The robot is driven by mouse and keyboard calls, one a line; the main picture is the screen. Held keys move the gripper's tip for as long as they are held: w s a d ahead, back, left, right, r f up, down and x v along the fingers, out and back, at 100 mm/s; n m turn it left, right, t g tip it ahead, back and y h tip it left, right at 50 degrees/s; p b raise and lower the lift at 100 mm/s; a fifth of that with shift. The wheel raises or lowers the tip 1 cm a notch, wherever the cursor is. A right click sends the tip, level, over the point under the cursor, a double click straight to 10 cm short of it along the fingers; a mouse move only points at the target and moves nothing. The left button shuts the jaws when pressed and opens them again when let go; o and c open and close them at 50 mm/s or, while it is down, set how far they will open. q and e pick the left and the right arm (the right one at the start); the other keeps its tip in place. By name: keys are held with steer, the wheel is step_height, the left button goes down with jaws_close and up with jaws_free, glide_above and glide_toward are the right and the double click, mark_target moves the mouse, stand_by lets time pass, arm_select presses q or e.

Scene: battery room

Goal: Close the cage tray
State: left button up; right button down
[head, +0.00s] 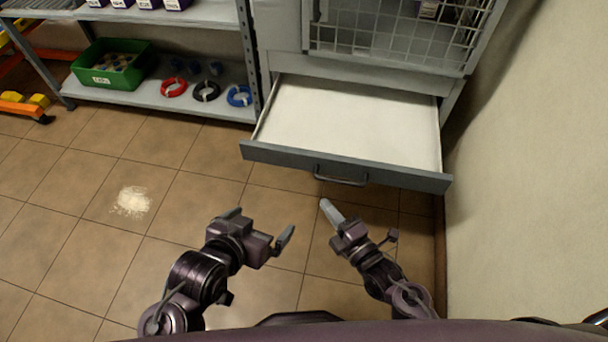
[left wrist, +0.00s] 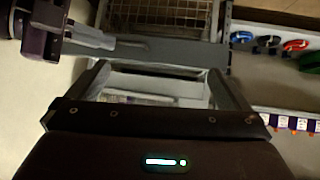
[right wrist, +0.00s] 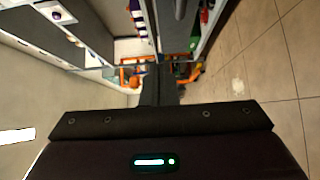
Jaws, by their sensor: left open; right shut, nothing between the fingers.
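The cage tray (head: 350,120) is a wide, white-floored drawer below the wire cage (head: 400,38). It stands pulled out, with its dark grey front and handle (head: 341,180) toward me. My left gripper (head: 262,224) is open and empty, in front of the tray and left of the handle, apart from it. Its two fingers stand spread in the left wrist view (left wrist: 163,85). My right gripper (head: 331,213) is shut and empty, just in front of the handle and apart from it. In the right wrist view its closed fingers (right wrist: 158,88) point toward the shelf area.
A shelf rack (head: 150,95) at the left holds a green bin (head: 113,66) and red, black and blue cable coils. A wall (head: 530,190) stands close on the right of the tray.

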steer(key=b, duration=0.2)
glide_toward(301, 155)
steer(key=a, duration=0.3)
steer(key=w+b, duration=0.1)
steer(key=w, duration=0.3)
steer(key=shift+w+a, duration=0.1)
steer(key=shift+w, duration=0.25)
arm_select(q)
steer(key=w+r+t+h, duration=0.2)
steer(key=r+t, duration=0.4)
steer(key=r, duration=0.7)
steer(key=w+r+t+h, duration=0.2)
steer(key=r+t, duration=0.5)
steer(key=r, duration=0.6)
steer(key=shift+a+h, duration=0.4)
steer(key=shift+h, duration=0.2)
arm_select(e)
steer(key=shift+w, duration=0.2)
steer(key=shift+r, duration=0.1)
